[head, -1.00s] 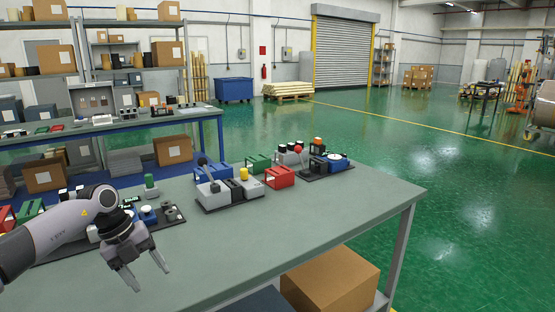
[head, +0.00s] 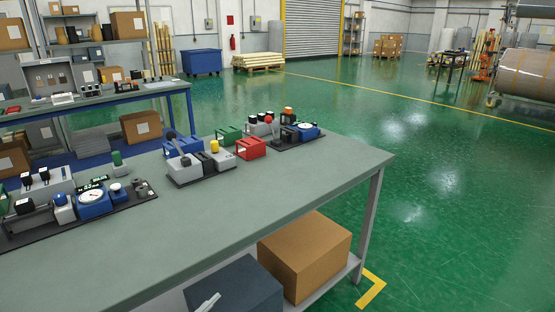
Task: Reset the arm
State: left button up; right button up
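Only a light grey fingertip (head: 208,303) shows at the bottom edge of the head view, in front of the dark box under the table. It appears to belong to my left gripper, and the rest of that arm is out of the picture. I cannot tell whether this gripper is open or shut. My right gripper is not in view.
The grey-green table (head: 230,212) has a wide clear front surface. Device panels line its back: a gauge unit (head: 92,197), a lever unit (head: 190,165) and a red block (head: 251,148). A cardboard box (head: 305,255) and a dark box (head: 235,288) sit below.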

pick_arm(q)
jog(key=s+a+f+n+g+y, duration=0.2)
jog(key=s+a+f+n+y, duration=0.2)
jog(key=s, duration=0.4)
jog(key=s+a+f+n+g+y, duration=0.2)
jog(key=s+a+f+n+y, duration=0.2)
jog(key=s+f, duration=0.4)
jog(key=a+f+n, duration=0.1)
jog(key=n, duration=0.1)
jog(key=shift+s+a+f+n+g+y, duration=0.2)
jog(key=shift+n+g+y, duration=0.1)
jog(key=shift+y, duration=0.1)
jog(key=shift+w, duration=0.1)
jog(key=c, duration=0.4)
jog(key=shift+a, duration=0.1)
